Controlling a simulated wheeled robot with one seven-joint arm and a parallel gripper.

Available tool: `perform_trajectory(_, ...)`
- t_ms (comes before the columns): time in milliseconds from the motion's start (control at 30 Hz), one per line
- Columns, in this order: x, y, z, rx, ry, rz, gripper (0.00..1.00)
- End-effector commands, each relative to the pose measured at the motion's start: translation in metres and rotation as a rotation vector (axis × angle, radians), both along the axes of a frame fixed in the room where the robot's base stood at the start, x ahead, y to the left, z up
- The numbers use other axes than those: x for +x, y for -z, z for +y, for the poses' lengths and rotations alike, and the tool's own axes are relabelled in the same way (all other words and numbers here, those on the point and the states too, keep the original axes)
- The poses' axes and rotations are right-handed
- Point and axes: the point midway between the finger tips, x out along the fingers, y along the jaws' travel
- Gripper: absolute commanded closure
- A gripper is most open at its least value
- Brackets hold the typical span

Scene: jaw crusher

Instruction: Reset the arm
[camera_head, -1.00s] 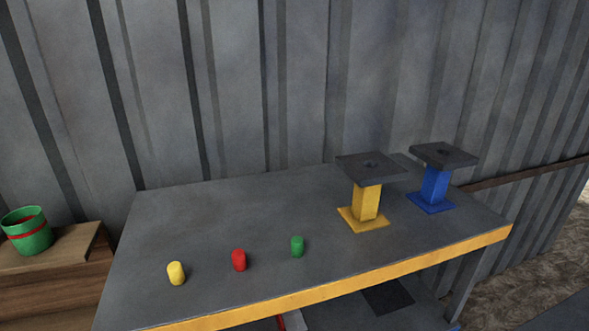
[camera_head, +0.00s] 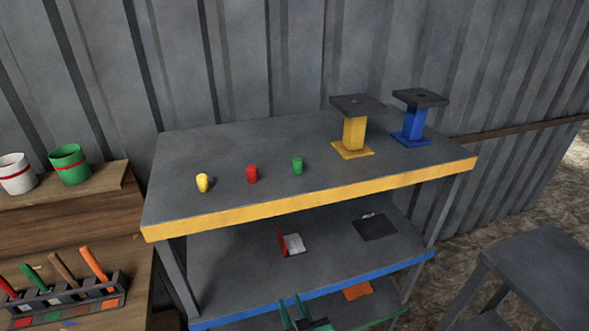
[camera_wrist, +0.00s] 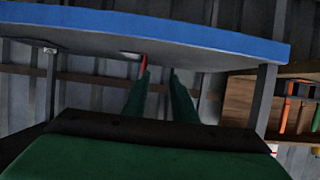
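My gripper (camera_head: 291,301) shows at the bottom edge of the head view, in front of the blue-edged shelf (camera_head: 225,318). Its two green fingers stand apart with nothing between them. Most of my arm is out of view.
A wooden stand (camera_head: 70,215) is left. A grey stool (camera_head: 545,265) is right.

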Motion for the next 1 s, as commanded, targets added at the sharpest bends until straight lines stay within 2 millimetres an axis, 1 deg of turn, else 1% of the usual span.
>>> perform_trajectory(33, -0.005, 0.006, -0.002, 0.000, 0.009, 0.006, 0.75)
perform_trajectory(167, -0.015, 0.014, -0.006, 0.001, 0.036, 0.006, 0.75)
perform_trajectory(367, -0.034, 0.029, -0.016, -0.001, 0.085, 0.006, 0.75)
perform_trajectory(467, -0.048, 0.038, -0.020, -0.001, 0.112, 0.005, 0.75)
perform_trajectory(567, -0.066, 0.048, -0.023, -0.003, 0.140, 0.003, 0.75)
perform_trajectory(667, -0.091, 0.058, -0.026, -0.005, 0.173, -0.002, 0.75)
perform_trajectory(767, -0.120, 0.067, -0.030, -0.010, 0.210, -0.011, 0.75)
perform_trajectory(900, -0.161, 0.072, -0.033, -0.015, 0.252, -0.032, 0.75)
perform_trajectory(1000, -0.191, 0.071, -0.034, -0.015, 0.276, -0.048, 0.75)
